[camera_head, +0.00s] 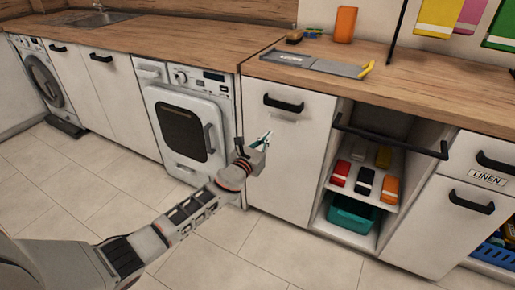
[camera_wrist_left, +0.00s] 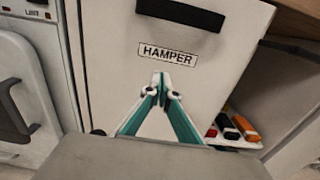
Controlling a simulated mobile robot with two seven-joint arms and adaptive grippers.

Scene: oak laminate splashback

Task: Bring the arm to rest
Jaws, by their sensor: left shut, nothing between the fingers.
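My left arm reaches in from the lower left of the head view. Its gripper (camera_head: 265,139) is in the air in front of the white hamper door (camera_head: 275,170), below the door's black handle (camera_head: 283,103). In the left wrist view the two teal fingers (camera_wrist_left: 161,82) meet at their tips, with nothing between them. The tips show just below the HAMPER label (camera_wrist_left: 168,54). I cannot tell how far they are from the door. My right gripper does not show.
The washing machine (camera_head: 188,120) stands left of the hamper door. A black bar (camera_head: 390,138) crosses the shelf's top. The tiled floor (camera_head: 90,185) is free.

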